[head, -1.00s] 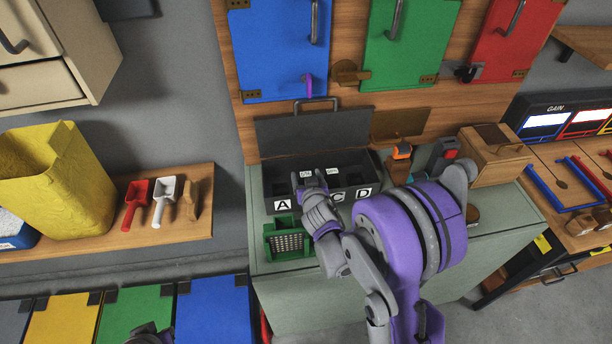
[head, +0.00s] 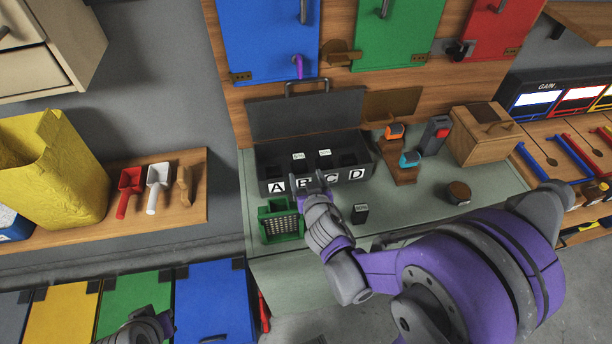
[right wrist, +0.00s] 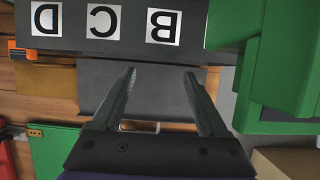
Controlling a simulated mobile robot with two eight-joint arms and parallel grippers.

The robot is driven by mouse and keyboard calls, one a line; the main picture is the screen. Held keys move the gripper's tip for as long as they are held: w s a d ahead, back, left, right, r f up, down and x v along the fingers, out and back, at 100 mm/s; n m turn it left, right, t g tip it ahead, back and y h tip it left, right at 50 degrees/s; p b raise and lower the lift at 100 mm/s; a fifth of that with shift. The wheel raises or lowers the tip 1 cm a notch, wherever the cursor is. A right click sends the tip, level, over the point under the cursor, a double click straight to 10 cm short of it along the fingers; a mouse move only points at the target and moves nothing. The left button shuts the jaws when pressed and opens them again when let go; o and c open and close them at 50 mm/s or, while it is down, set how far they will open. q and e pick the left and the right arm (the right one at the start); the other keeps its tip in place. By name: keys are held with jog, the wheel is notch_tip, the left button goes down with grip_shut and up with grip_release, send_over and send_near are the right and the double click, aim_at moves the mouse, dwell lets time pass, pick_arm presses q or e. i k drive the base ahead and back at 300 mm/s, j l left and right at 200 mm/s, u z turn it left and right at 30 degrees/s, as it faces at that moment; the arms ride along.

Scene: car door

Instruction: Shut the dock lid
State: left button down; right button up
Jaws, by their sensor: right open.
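The dock is a long black box (head: 350,187) on the pale green counter, with white letters A to D on its front. Its dark grey lid (head: 305,115) stands raised, tilted back against the wood panel, with a bar handle (head: 307,86) along its top edge. My right gripper (head: 322,181) is in front of the dock, over the B and C letters, partly covering them. In the right wrist view, its fingers (right wrist: 158,76) are apart with nothing between them; the lid (right wrist: 150,95) shows beyond. Part of my left arm's end (head: 150,326) shows at the bottom edge; its fingers are unclear.
A green basket (head: 281,222) stands left of my right gripper. A small black block (head: 360,213) lies right of it. A stand with orange and teal items (head: 401,170) and a wooden box (head: 485,140) are further right.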

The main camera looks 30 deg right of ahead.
aim_at(286, 115)
jog(key=k+l, duration=0.8)
jog(key=k, duration=0.05)
